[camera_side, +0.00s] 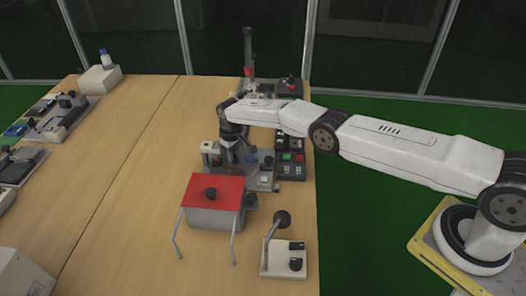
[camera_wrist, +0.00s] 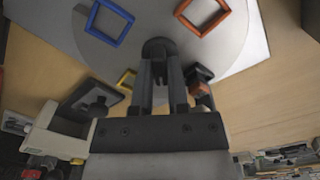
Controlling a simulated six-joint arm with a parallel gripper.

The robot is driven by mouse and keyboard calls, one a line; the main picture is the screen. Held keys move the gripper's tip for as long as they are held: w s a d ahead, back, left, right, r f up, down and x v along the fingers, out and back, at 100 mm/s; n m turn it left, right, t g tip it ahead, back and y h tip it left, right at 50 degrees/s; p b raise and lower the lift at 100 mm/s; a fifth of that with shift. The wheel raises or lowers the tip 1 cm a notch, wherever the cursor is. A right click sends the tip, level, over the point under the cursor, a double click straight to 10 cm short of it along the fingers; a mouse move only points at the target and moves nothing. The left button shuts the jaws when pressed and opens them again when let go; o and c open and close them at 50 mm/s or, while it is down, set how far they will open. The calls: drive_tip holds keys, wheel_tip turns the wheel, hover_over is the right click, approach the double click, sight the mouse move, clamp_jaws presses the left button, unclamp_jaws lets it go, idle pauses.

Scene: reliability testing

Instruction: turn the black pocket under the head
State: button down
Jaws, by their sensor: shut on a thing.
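A round grey turntable (camera_wrist: 140,25) fills the top of the wrist view. Square frames sit on it: a blue pocket (camera_wrist: 109,22), an orange-red pocket (camera_wrist: 202,14) and a yellow pocket (camera_wrist: 125,82) partly hidden by my gripper. A dark square piece (camera_wrist: 75,108) with a black knob-like part over it lies at the left; I cannot tell if it is the black pocket. My gripper (camera_wrist: 158,58) is shut on a dark upright knob (camera_wrist: 158,43) on the turntable. In the side view my gripper (camera_side: 229,158) reaches down over the station, and the turntable is mostly hidden. I cannot tell which part is the head.
A red-topped box on thin legs (camera_side: 214,187) stands in front of the station. A lever with a black ball (camera_side: 282,217) is at its right. A button box (camera_side: 290,163) stands behind the lever. The table's middle left is clear.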

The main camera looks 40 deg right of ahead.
drive_tip(key=shift+s+a+f+m, duration=0.3)
drive_tip(key=shift+a+f, duration=0.05)
drive_tip(key=shift+m, duration=0.9)
drive_tip(key=c, duration=0.8)
unclamp_jaws()
drive_tip(key=shift+w+r, duration=0.2)
drive_tip(key=shift+d, duration=0.1)
drive_tip(key=shift+w+r, duration=0.15)
drive_tip(key=shift+r, duration=2.25)
